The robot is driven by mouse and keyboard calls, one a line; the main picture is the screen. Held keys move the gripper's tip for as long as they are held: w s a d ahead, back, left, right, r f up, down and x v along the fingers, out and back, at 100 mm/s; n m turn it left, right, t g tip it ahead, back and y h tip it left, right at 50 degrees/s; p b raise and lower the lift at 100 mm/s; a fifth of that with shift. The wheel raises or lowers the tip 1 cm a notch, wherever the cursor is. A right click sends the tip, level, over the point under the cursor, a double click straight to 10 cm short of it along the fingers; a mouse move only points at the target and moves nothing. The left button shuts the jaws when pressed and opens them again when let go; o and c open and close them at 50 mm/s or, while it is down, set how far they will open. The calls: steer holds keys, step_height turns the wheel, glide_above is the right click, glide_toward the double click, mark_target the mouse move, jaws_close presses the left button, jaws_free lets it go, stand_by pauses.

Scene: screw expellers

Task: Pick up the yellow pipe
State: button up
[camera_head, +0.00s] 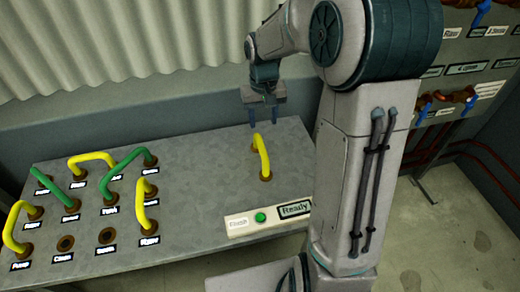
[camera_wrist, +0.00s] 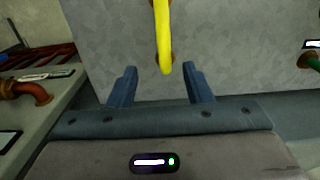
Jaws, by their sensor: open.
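A single yellow pipe (camera_head: 264,160) stands alone on the right part of the grey table (camera_head: 215,165), its end in a brown socket. My gripper (camera_head: 264,122) is open just above and behind this pipe in the head view. In the wrist view my gripper (camera_wrist: 160,85) has its two blue fingers apart. The yellow pipe (camera_wrist: 163,35) comes down between and ahead of them, its lower bend near the level of the fingertips. I cannot tell whether any finger touches it. Other yellow pipes (camera_head: 92,158) (camera_head: 142,205) (camera_head: 14,225) bridge labelled sockets at the left.
Green pipes (camera_head: 130,158) (camera_head: 52,180) also sit among the left sockets. A pale panel (camera_head: 268,218) with a green button and a "Ready" sign is at the table's front. A corrugated wall is behind; a valve panel (camera_head: 480,60) stands at the right.

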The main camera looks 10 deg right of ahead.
mark_target(261, 144)
step_height(261, 144, down, 8)
steer(key=shift+f, duration=0.1)
steer(key=f, duration=0.3)
steer(key=f+p, duration=0.1)
steer(key=shift+s+a+f, duration=0.1)
steer(key=shift+a+f, duration=0.2)
steer(key=shift+a, duration=0.05)
steer(key=shift+f, duration=0.35)
steer(key=shift+f+b, duration=0.25)
steer(key=shift+b, duration=0.05)
steer(key=shift+c, duration=0.3)
jaws_close()
